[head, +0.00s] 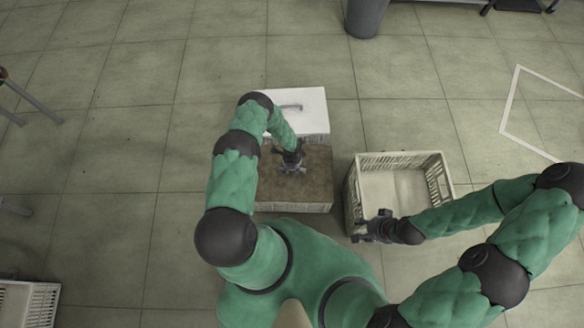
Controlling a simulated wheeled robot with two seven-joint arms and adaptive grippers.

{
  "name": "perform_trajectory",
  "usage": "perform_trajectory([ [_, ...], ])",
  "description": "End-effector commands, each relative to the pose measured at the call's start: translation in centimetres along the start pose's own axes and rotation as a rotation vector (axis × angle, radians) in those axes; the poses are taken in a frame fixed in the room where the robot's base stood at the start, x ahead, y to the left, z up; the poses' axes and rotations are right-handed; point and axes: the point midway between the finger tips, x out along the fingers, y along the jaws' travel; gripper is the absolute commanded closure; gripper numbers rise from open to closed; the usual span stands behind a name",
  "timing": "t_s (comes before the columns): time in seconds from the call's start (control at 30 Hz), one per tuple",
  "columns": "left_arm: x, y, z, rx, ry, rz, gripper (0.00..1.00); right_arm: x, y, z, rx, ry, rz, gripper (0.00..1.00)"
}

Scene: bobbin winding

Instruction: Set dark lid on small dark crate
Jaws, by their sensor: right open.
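A pale, slatted crate with a flat, mottled brown top (318,185) stands in the middle. I cannot tell whether that top is a lid or the crate's contents. My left gripper (291,167) points down over the middle of this brown top; its fingers are small and dark, and I cannot tell whether they touch it or hold anything. My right gripper (368,232) is open at the near left corner of an empty pale crate (398,190), overlapping its rim in the picture. I cannot clearly make out a small dark crate or a separate dark lid.
A white box with a handle on top (312,104) stands directly behind the brown-topped crate. Another pale crate (28,305) is at the lower left. A grey cylinder (365,16) stands at the back. The tiled floor to the left is mostly free.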

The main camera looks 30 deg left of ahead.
Motion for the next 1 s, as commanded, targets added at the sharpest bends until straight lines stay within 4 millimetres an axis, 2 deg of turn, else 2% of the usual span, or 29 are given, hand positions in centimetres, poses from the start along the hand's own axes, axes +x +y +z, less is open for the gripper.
perform_trajectory([
  [0.07,0.0,0.0,0.0,0.000,0.000,0.000,0.64,0.0,0.0,0.0,0.000,0.000,0.000,0.57],
  [0.1,0.0,0.0,0.0,0.000,0.000,0.000,0.75,0.0,0.0,0.0,0.000,0.000,0.000,0.57],
  [0.2,0.0,0.0,0.0,0.000,0.000,0.000,1.00,0.0,0.0,0.0,0.000,0.000,0.000,0.57],
  [0.47,-0.5,-0.1,0.0,0.000,0.000,-0.002,1.00,-0.3,-0.1,0.0,0.000,0.000,0.000,0.57],
  [0.9,-4.8,-0.1,0.0,0.000,0.000,-0.002,1.00,-3.5,-1.2,0.1,0.000,0.000,0.000,0.57],
  [1.0,-5.2,-0.1,0.0,0.000,0.000,-0.001,1.00,-3.8,-1.3,0.1,0.000,0.000,0.000,0.57],
])
